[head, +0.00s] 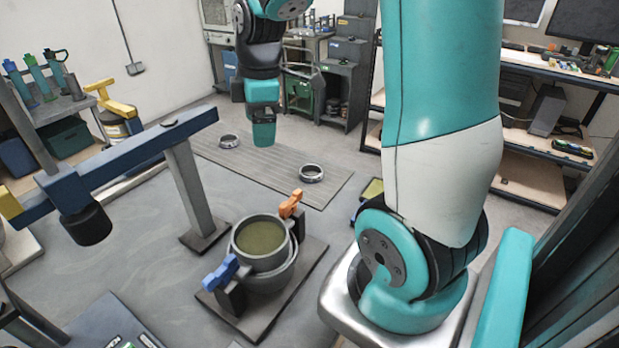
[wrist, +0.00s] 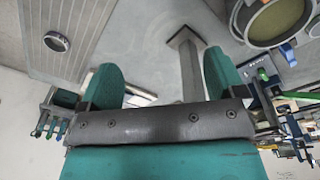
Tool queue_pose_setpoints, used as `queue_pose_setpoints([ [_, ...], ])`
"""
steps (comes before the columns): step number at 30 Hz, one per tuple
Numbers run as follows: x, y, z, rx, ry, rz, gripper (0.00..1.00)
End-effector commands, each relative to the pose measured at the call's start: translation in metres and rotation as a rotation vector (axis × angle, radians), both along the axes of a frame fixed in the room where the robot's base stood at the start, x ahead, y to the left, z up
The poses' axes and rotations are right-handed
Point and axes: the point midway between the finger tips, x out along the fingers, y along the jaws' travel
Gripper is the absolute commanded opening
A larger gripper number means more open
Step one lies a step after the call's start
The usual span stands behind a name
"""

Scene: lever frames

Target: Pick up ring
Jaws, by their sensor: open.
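Two grey metal rings lie apart on a ribbed mat on the floor. The left ring (head: 229,146) is farther back, and the right ring (head: 312,179) is nearer. My gripper (head: 264,140) hangs above the mat, between the two rings in the picture, and holds nothing. In the wrist view my gripper (wrist: 162,76) shows two teal fingers spread wide with empty space between them. One ring (wrist: 57,50) shows at the upper left there, outside the fingers. I cannot tell which of the two it is.
The ribbed mat (head: 270,178) is otherwise bare. A round pot (head: 262,238) with orange and blue clamps stands on a plate in front. A blue beam (head: 130,155) on a grey post (head: 190,195) stands left. Shelves (head: 545,170) stand at right.

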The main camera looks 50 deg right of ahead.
Motion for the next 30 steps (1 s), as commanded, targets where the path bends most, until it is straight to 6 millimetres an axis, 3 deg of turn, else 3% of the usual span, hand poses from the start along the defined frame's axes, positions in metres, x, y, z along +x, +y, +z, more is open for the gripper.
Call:
queue_pose_setpoints([
  [1,0.003,-0.033,-0.007,-0.021,0.015,0.046,0.89],
  [3,0.003,-0.068,-0.010,-0.042,0.034,0.132,0.89],
  [6,-0.001,-0.104,-0.013,-0.057,0.056,0.230,0.89],
  [9,-0.006,-0.126,-0.016,-0.063,0.070,0.291,0.89],
  [14,-0.008,-0.135,-0.031,-0.062,0.079,0.326,0.89],
  [24,-0.009,-0.135,-0.107,-0.061,0.080,0.327,0.89],
  [30,-0.008,-0.135,-0.134,-0.063,0.076,0.326,0.89],
])
